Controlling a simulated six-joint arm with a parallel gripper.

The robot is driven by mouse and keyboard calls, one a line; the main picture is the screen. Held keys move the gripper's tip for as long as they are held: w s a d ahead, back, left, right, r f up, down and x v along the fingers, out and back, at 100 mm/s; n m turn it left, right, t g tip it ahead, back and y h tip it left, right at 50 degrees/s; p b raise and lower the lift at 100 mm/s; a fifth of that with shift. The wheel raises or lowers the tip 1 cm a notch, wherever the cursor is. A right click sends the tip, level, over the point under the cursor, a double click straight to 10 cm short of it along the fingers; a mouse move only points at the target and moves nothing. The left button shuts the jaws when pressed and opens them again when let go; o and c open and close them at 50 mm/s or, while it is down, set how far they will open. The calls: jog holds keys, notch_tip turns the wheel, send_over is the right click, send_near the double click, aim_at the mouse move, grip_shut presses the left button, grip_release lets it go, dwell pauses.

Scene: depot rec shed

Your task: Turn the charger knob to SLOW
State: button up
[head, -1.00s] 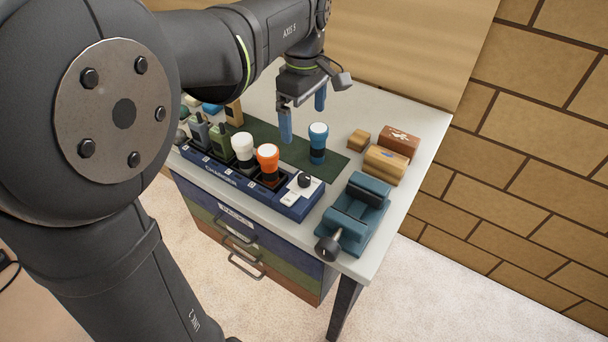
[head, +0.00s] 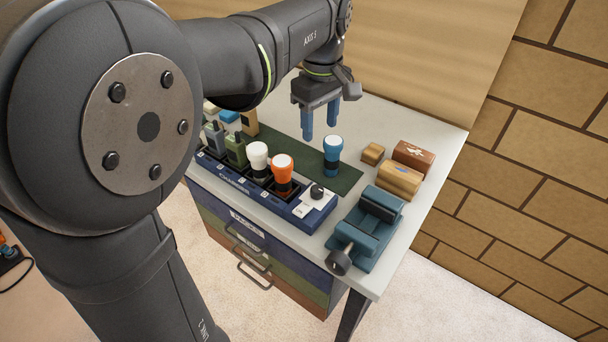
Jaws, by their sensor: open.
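The charger (head: 233,180) is a long dark blue strip along the table's front edge. Its black knob (head: 317,191) sits on a white label plate (head: 313,203) at the right end; the label text and the knob's pointer are too small to read. My gripper (head: 320,135) is open and empty, its two blue fingers pointing down. It hangs above the dark green mat, behind the charger and apart from the knob. A white-topped torch (head: 257,157) and an orange torch (head: 283,172) stand in the charger, left of the knob. Green and grey radios (head: 235,150) stand further left.
A blue torch (head: 332,152) stands on the green mat (head: 347,180), close to my gripper. A teal vise (head: 369,228) stands right of the knob. Small wooden boxes (head: 400,179) lie at the back right. Drawers (head: 250,240) are below the tabletop.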

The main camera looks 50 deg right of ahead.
aim_at(317, 188)
notch_tip(317, 188, down, 19)
jog(key=m, duration=2.1)
jog(key=shift+f, duration=0.15)
jog(key=c, duration=1)
jog(key=shift+o, duration=0.2)
